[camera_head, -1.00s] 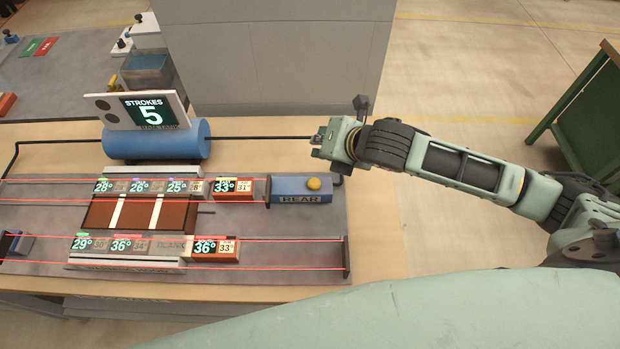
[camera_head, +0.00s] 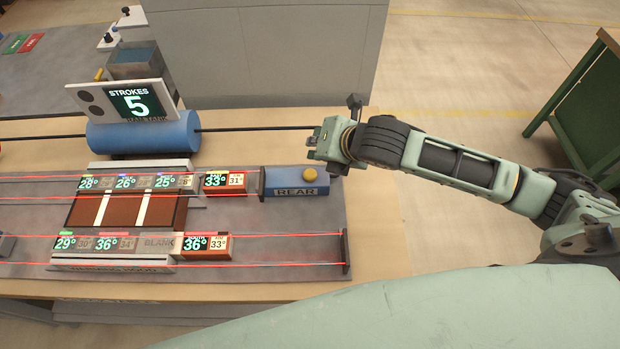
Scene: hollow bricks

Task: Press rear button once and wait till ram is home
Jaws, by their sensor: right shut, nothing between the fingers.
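The yellow rear button (camera_head: 310,174) sits on top of the blue box labelled REAR (camera_head: 290,189), at the right end of the rear lane. My right gripper (camera_head: 320,143) is shut and empty. In the picture it is just above the button, with a visible gap between them. A white sign (camera_head: 128,101) reads STROKES 5. Under it lies a blue cylinder (camera_head: 145,137) labelled as a ram tank, with a dark rod running out to the right. I cannot tell which part is the ram or whether it is home. My left gripper is out of view.
Bricks with temperature labels, such as 33° (camera_head: 222,184) and 36° (camera_head: 207,246), stand in two rows between red lines. A brown slatted panel (camera_head: 136,208) lies between the rows. A grey wall block (camera_head: 270,60) stands behind, and a green table (camera_head: 590,110) at the right.

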